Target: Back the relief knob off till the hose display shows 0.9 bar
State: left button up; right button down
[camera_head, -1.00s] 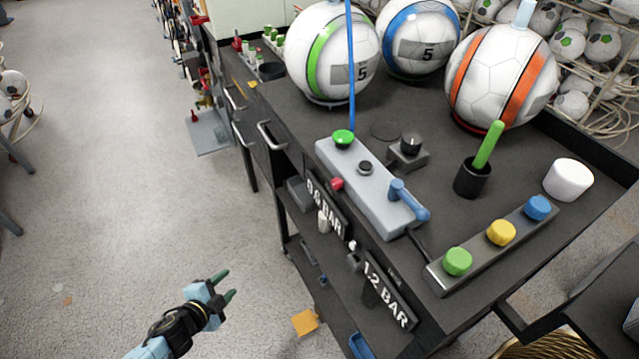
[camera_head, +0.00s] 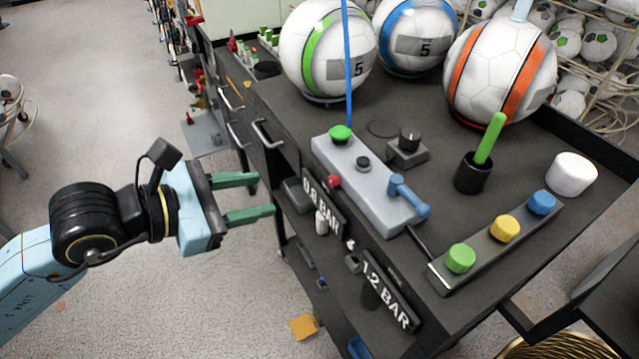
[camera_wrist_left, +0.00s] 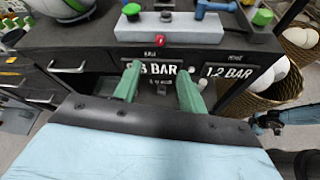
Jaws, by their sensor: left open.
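My left gripper (camera_head: 263,194) is open and empty, with green fingers pointing at the cart front, left of the displays. In the left wrist view its fingertips (camera_wrist_left: 158,70) overlap the left display (camera_wrist_left: 152,70). That display (camera_head: 324,205) reads 0.8 BAR. The right display (camera_head: 388,290) reads 1.2 BAR; the small labels are hard to read. A red knob (camera_head: 334,181) sits on the front of the grey console (camera_head: 365,185). A black knob (camera_head: 410,138) stands on a small box behind it. Neither is clearly marked as the relief knob.
The console carries a green button (camera_head: 340,133) and a blue lever (camera_head: 408,196). A strip with green, yellow and blue knobs (camera_head: 505,229) lies to the right. Behind stand several balls (camera_head: 328,50) and a black cup (camera_head: 472,176). Floor left of the cart is free.

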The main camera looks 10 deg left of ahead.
aim_at(330, 182)
pick_arm(q)
jog(key=b+x, duration=0.4)
jog(key=x, duration=0.8)
jog(key=shift+w+d+f, duration=0.3)
jog(key=shift+w+d, duration=0.05)
jog(key=shift+d, duration=0.05)
pick_arm(e)
jog(key=shift+w+d+f, duration=0.1)
jog(key=shift+d+f, duration=0.3)
jog(key=shift+f, duration=0.35)
jog(key=shift+w+d+f, duration=0.15)
jog(key=shift+d+f, duration=0.3)
jog(key=shift+f, duration=0.3)
jog(key=shift+w+d+f, duration=0.1)
jog(key=shift+d+f, duration=0.3)
jog(key=shift+f, duration=0.35)
pick_arm(q)
jog(key=c, duration=0.8)
grip_shut()
pick_arm(e)
jog(key=shift+s+d+h, duration=0.2)
jog(key=shift+d+h, duration=0.1)
jog(key=shift+d, duration=0.4)
